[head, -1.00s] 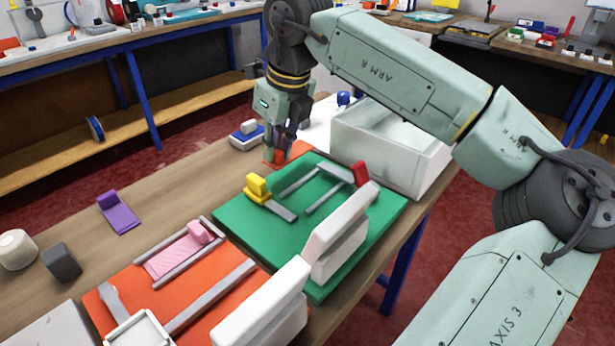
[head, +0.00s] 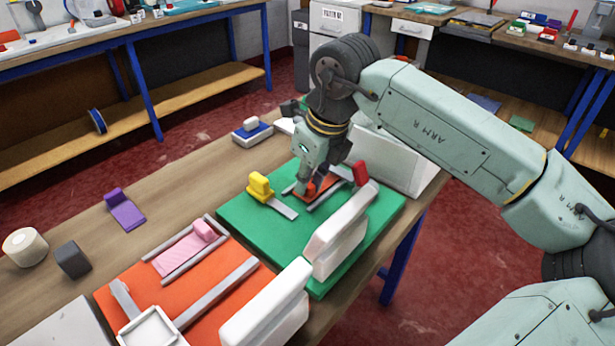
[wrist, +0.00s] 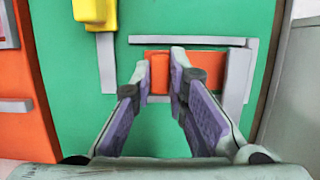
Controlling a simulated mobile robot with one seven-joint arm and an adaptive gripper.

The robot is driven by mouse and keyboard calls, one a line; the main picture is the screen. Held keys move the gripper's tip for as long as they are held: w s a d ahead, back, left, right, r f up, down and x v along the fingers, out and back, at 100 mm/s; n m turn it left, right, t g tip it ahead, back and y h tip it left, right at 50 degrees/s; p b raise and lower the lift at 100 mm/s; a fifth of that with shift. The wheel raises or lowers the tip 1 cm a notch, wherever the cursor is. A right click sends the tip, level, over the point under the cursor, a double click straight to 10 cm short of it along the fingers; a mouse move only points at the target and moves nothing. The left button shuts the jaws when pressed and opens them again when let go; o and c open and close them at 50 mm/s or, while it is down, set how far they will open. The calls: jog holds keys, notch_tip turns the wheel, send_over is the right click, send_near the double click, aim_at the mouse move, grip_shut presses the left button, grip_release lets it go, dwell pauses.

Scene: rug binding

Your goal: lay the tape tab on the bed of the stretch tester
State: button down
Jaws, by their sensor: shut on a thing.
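The tape tab is an orange-red flat piece (head: 329,186) with a raised grip, and it also shows in the wrist view (wrist: 210,67). The tab is over the green plate (head: 284,243) of what looks like the stretch tester, between grey guide strips (wrist: 190,40). Its long side runs roughly along the far strip, and its right end is beside the right strip (wrist: 236,78). I cannot tell whether it touches the plate.
A yellow block on a grey bar (head: 260,187) and a red block (head: 361,173) stand on the green plate. White bars (head: 340,235) line its near right side. An orange plate (head: 235,263) holds a pink tab (head: 185,252). A purple tab (head: 125,210) lies left.

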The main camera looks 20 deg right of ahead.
jog(key=shift+f, duration=0.2)
jog(key=c, duration=1.6)
grip_release()
jog(key=shift+r, duration=0.1)
jog(key=b+v, duration=0.1)
jog(key=v, duration=1.1)
jog(key=shift+r+b, duration=0.15)
jog(key=shift+b, duration=0.25)
